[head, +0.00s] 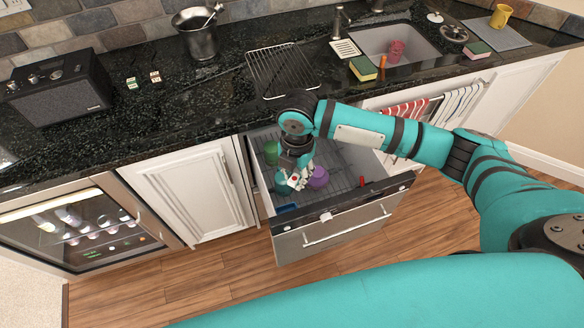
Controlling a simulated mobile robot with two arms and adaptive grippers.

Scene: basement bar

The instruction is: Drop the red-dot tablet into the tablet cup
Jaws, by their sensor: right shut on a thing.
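My right gripper (294,174) points down into the open dishwasher drawer (290,228) and is shut on a small white tablet with red on it (297,182). The tablet is above the drawer's rack, near a purple bowl (318,178). A small pale piece (327,216) sits at the drawer's front rim, to the right of and nearer than the gripper; I cannot tell for sure whether it is the tablet cup. My left gripper is not in view.
A green cup (270,152) stands in the drawer. Small green-marked (131,83) and red-marked pieces (155,77) lie on the dark counter, near a black speaker (62,90). A wire rack (282,72) lies on the counter behind my right arm. The sink (398,42) is further right.

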